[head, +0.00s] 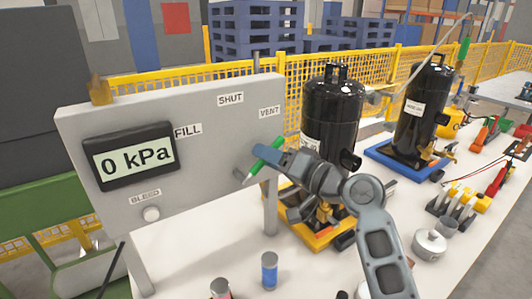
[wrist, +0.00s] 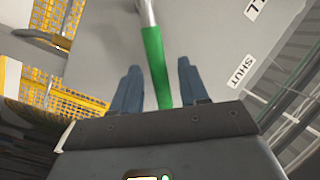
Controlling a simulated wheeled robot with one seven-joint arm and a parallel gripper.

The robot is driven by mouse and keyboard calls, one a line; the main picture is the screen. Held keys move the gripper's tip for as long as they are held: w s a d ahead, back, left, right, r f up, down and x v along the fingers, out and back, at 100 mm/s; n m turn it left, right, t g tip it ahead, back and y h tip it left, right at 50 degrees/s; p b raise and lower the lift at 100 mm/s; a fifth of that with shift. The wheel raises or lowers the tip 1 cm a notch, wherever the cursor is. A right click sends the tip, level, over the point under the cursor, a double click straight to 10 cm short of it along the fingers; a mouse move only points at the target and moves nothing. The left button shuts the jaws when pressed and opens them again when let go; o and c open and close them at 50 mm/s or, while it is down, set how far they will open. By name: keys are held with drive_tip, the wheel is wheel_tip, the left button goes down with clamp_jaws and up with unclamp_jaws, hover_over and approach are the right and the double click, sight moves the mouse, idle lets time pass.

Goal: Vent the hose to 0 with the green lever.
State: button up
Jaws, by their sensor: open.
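The grey panel (head: 205,135) carries a display (head: 134,158) that reads 0 kPa. The green lever (head: 252,169) slants up and right from its pivot, towards the VENT label (head: 270,112). In the wrist view the green lever (wrist: 155,50) runs between the two blue fingers of my gripper (wrist: 159,68), with gaps on both sides. My gripper (head: 263,157) is open around the lever in the head view and hides part of it. No hose can be made out clearly at the lever.
FILL (head: 187,131) and SHUT (head: 230,99) labels and a BLEED knob (head: 151,213) are on the panel. Black tanks (head: 333,110) stand behind my arm. A blue can (head: 269,270) and a red can (head: 221,289) stand on the white table in front.

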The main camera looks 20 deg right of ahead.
drive_tip(key=shift+w+a, duration=0.25)
drive_tip(key=shift+w, duration=0.25)
clamp_jaws()
idle(0.3)
